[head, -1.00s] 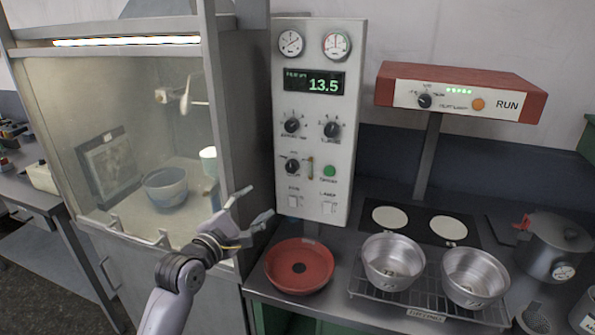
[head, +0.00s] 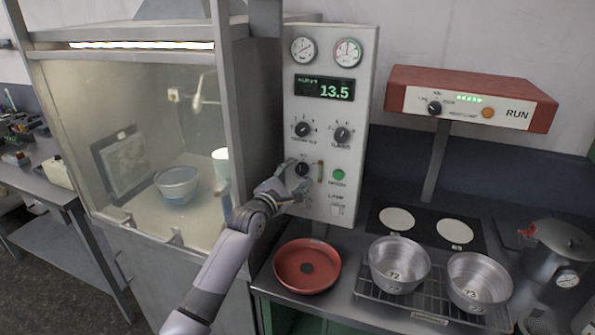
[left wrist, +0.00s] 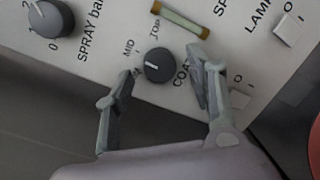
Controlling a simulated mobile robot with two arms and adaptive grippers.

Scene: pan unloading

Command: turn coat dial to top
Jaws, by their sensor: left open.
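The coat dial (left wrist: 158,65) is a small dark round knob with a white mark. In the left wrist view its mark points left in the picture, with the words MID and TOP printed above it. It also shows on the control panel in the head view (head: 302,170). My left gripper (head: 294,179) is open in front of the panel at this dial. In the left wrist view its fingers (left wrist: 161,64) stand on either side of the knob, with visible gaps. Whether the fingertips reach around it in depth, I cannot tell. My right gripper is out of view.
The panel (head: 362,90) carries two more knobs above, a green button (head: 338,174), a sight tube (head: 320,171) and switches (head: 336,210). A red pan (head: 307,283) sits below. Metal pots (head: 398,280) stand on a rack at right. A glass-fronted cabinet stands left.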

